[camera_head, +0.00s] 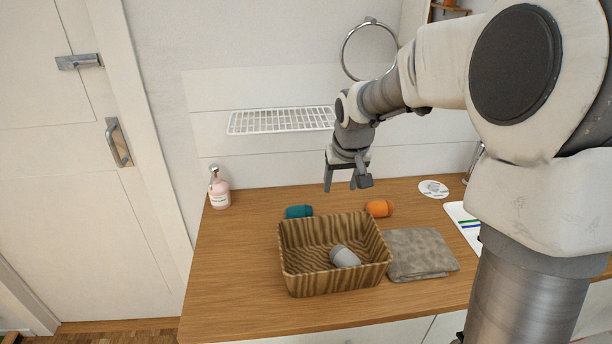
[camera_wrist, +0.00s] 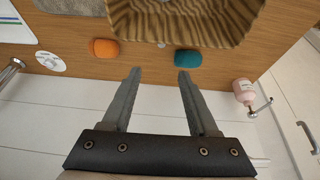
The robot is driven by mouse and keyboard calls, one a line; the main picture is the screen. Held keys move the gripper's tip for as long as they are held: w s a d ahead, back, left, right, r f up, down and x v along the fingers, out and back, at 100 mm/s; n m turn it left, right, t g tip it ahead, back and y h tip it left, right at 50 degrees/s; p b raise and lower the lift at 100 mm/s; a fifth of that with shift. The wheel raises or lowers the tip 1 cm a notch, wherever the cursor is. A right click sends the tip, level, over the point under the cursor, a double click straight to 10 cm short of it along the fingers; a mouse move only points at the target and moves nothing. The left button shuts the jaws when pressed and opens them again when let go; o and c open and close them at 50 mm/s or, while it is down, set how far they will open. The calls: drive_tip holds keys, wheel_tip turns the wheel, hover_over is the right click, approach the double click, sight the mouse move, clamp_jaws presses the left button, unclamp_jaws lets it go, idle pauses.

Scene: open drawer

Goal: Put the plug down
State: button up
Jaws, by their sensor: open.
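My gripper (camera_head: 342,187) is open above the back of the wooden counter, behind the basket. In the wrist view its two fingers (camera_wrist: 159,73) are spread apart with nothing between them. A grey rounded piece (camera_head: 344,257) lies tilted inside the striped brown basket (camera_head: 308,282); I cannot tell for sure whether it is the plug. A teal rounded piece (camera_head: 298,211) lies behind the basket to the left, and it also shows in the wrist view (camera_wrist: 188,58). An orange rounded piece (camera_head: 380,208) lies behind the basket to the right, also in the wrist view (camera_wrist: 105,48).
A folded grey cloth (camera_head: 420,253) lies right of the basket. A pink soap bottle (camera_head: 218,188) stands at the counter's back left. A white wire rack (camera_head: 280,121) and a metal ring (camera_head: 345,54) are on the wall. The counter's left part is clear.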

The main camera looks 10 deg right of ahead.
drive_tip(key=b+x, duration=0.1)
drive_tip(key=x, duration=1.3)
drive_tip(key=shift+w+a+r+b, duration=0.1)
drive_tip(key=shift+w+b, duration=0.05)
drive_tip(key=shift+b, duration=0.2)
drive_tip(key=x, duration=0.4)
drive_tip(key=shift+a+f+b, duration=0.15)
drive_tip(key=shift+f+b, duration=0.05)
drive_tip(key=shift+b, duration=0.1)
drive_tip(key=shift+f, duration=0.4)
clamp_jaws()
